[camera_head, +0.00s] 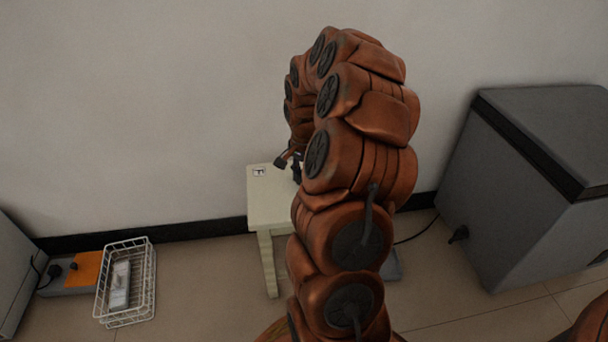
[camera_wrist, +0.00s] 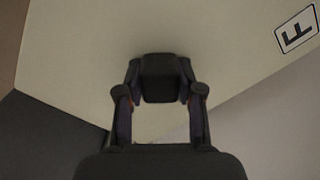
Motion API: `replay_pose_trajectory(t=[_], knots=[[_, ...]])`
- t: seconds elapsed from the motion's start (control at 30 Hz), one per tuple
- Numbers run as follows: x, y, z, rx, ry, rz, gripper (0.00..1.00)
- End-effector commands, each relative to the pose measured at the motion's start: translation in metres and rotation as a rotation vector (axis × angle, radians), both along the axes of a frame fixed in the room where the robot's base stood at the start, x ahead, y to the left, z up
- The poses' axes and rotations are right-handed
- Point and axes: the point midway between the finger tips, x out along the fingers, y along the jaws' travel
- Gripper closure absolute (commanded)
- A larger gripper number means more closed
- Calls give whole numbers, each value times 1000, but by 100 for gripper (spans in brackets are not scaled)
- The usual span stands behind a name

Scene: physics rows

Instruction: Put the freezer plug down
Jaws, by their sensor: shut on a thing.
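The freezer plug (camera_wrist: 162,80) is a dark block in the wrist view. My gripper (camera_wrist: 160,92) is shut on it, with one finger at each side. In the head view my gripper (camera_head: 291,164) is over the small cream stand (camera_head: 268,205), partly hidden by my own arm. The stand's top also fills much of the wrist view (camera_wrist: 85,60). A white label with an F (camera_wrist: 297,30) lies on the stand top near its edge, and it shows small in the head view (camera_head: 259,172). I cannot tell whether the plug touches the stand.
A large grey box (camera_head: 510,190) stands at the right, with a dark cable (camera_head: 418,231) running from its side toward the stand. A white wire basket (camera_head: 127,283) and an orange-topped block (camera_head: 84,269) lie on the floor at the left. The wall is close behind the stand.

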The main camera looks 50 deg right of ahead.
Motion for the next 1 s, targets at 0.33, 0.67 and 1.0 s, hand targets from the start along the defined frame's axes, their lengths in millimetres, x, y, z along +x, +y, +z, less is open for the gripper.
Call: replay_pose_trajectory(t=[0.33, 0.67, 1.0], knots=[[0, 0, 0, 1, 0, 0, 38], [0, 1, 4, 1, 0, 1, 38], [0, 0, 48, -3, -2, 0, 38]])
